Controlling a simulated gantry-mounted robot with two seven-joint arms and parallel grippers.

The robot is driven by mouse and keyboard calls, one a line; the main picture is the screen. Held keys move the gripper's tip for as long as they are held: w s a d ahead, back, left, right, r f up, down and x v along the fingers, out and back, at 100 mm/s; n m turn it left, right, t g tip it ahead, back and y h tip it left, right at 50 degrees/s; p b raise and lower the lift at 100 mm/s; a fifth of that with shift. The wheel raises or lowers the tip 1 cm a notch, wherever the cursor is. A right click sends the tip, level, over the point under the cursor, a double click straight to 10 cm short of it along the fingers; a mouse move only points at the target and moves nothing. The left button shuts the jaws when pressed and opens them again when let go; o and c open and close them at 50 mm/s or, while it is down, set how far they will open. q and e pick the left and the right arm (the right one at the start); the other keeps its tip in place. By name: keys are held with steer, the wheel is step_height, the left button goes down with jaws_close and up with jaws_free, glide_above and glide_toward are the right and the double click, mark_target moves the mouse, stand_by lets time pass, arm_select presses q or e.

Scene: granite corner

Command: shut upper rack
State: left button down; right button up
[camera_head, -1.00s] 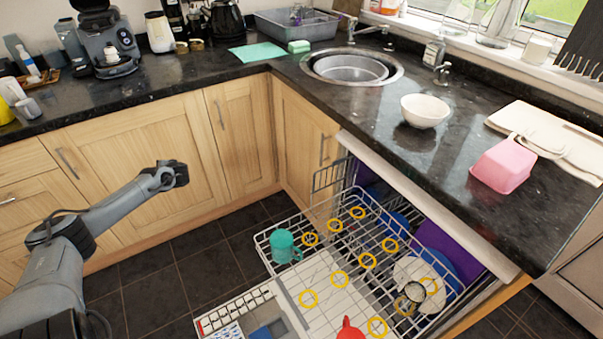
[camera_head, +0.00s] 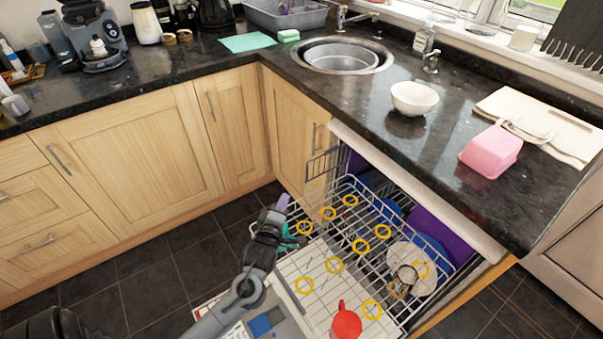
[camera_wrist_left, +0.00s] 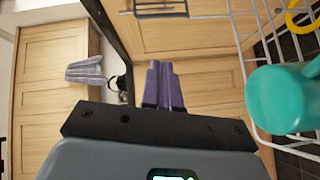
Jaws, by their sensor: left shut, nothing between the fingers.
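The upper rack (camera_head: 366,214) is a white wire rack with yellow rings, pulled out of the dishwasher under the counter. A teal mug (camera_head: 290,238) sits at its left side, partly hidden by my left arm; the mug shows large at the right of the left wrist view (camera_wrist_left: 275,100). My left gripper (camera_head: 282,202) is at the rack's outer left corner, close to the mug, its purple fingers (camera_wrist_left: 164,82) shut and empty. I cannot tell whether they touch the rack. My right gripper is not in view.
A red vessel (camera_head: 346,322) and plates (camera_head: 408,262) are in the dishwasher area. A lower pulled-out section shows beneath the rack. The counter above holds a white bowl (camera_head: 414,98) and a pink container (camera_head: 490,152). The tiled floor (camera_head: 150,275) to the left is clear.

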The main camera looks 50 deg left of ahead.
arm_select(q)
steer(key=w+a+r+n+y+b, duration=0.1)
steer(key=w+a+r+n+b, duration=0.1)
steer(key=w, duration=0.9)
steer(key=shift+a+r+n, duration=0.4)
steer(key=shift+a+n, duration=0.3)
steer(key=shift+a, duration=0.2)
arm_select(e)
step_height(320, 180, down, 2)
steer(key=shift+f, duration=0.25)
arm_select(q)
steer(key=shift+w, duration=0.15)
